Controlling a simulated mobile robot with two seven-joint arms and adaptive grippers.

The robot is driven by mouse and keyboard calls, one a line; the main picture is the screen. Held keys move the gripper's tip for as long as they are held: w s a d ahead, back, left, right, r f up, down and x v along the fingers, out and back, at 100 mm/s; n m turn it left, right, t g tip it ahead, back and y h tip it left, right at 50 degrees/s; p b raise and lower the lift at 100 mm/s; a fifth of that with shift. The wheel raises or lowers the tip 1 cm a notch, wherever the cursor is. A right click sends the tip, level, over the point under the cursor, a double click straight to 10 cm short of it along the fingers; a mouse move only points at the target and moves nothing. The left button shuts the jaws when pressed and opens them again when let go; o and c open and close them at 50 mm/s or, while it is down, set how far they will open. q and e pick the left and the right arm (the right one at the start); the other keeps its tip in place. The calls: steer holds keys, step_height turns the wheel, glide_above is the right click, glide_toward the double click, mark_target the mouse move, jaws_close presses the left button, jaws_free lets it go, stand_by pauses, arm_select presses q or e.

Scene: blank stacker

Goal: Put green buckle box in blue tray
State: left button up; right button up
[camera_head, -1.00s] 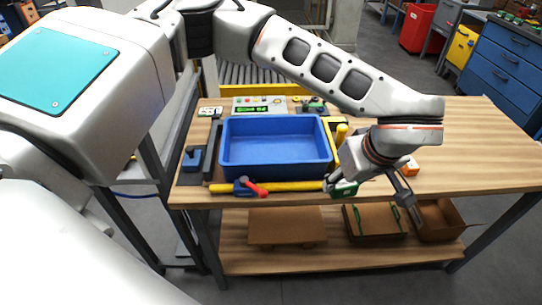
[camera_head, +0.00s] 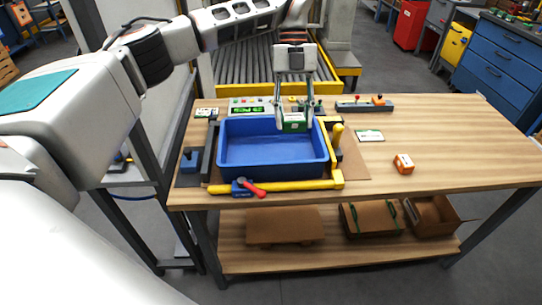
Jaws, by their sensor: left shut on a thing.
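The blue tray (camera_head: 250,170) stands on the wooden table, inside a yellow and dark frame. My left gripper (camera_head: 293,112) points down over the tray's back right part. It is shut on the green buckle box (camera_head: 293,124), a small box with a green face and a pale label. The box hangs between the fingers at about the tray's back right rim in the picture; its exact height over the tray I cannot tell. The tray's visible floor is empty. My right gripper is not in view.
An orange box (camera_head: 403,164) and a green-and-white card (camera_head: 369,135) lie to the right. A control panel (camera_head: 250,106) stands behind the tray. A red-handled clamp (camera_head: 248,188) sits on the front yellow bar (camera_head: 300,185).

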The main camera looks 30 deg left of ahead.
arm_select(q)
steer(key=a+n+t+h, duration=0.2)
steer(key=a+n+t, duration=0.1)
steer(key=a+n, duration=0.45)
steer(key=r+n+t, duration=0.2)
steer(key=n+t, duration=0.1)
steer(key=n, duration=0.8)
glide_above(254, 157)
steer(key=a, duration=0.1)
steer(key=shift+m+y, duration=0.25)
steer(key=shift+y, duration=0.05)
steer(key=f, duration=1.9)
steer(key=shift+s+a+f+p, duration=0.15)
steer(key=shift+s+f+p, duration=0.2)
steer(key=shift+s+f, duration=0.05)
steer(key=o, duration=1.2)
